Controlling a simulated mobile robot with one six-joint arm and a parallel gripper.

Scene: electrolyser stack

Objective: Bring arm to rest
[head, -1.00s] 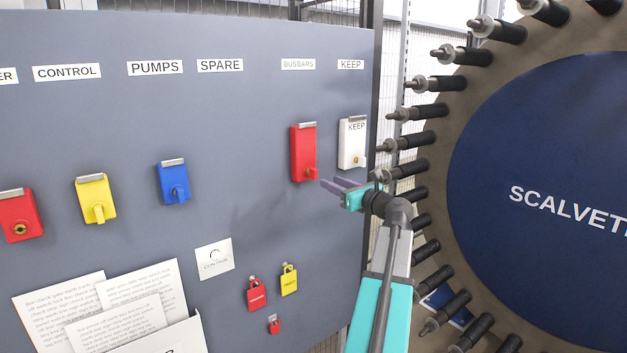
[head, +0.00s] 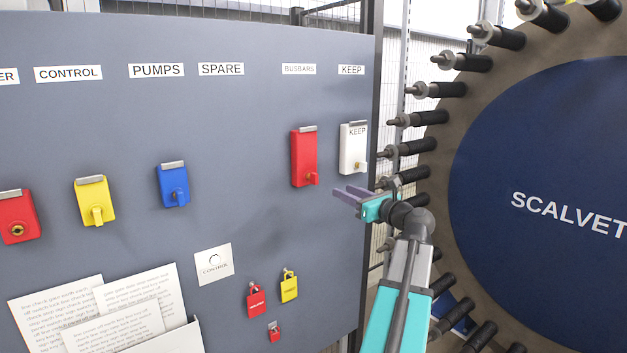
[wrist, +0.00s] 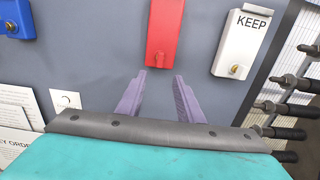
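My gripper (head: 352,194) is in front of the panel's right part, below and to the right of the red box (head: 304,158) under the BUSBARS label. Its two purple fingers also show in the wrist view (wrist: 160,97), spread apart with nothing between them. The red box (wrist: 163,35) is just beyond the fingertips in the wrist view, apart from them. The white KEEP box (head: 353,148) hangs to its right, above the gripper. My arm reaches up from the bottom right of the head view.
The grey panel (head: 240,130) also carries blue (head: 173,185), yellow (head: 95,201) and red (head: 18,216) boxes, small hanging padlocks (head: 289,287) and a paper holder (head: 180,335). The round stack (head: 540,150) with protruding rods (head: 408,148) stands close to the arm's right.

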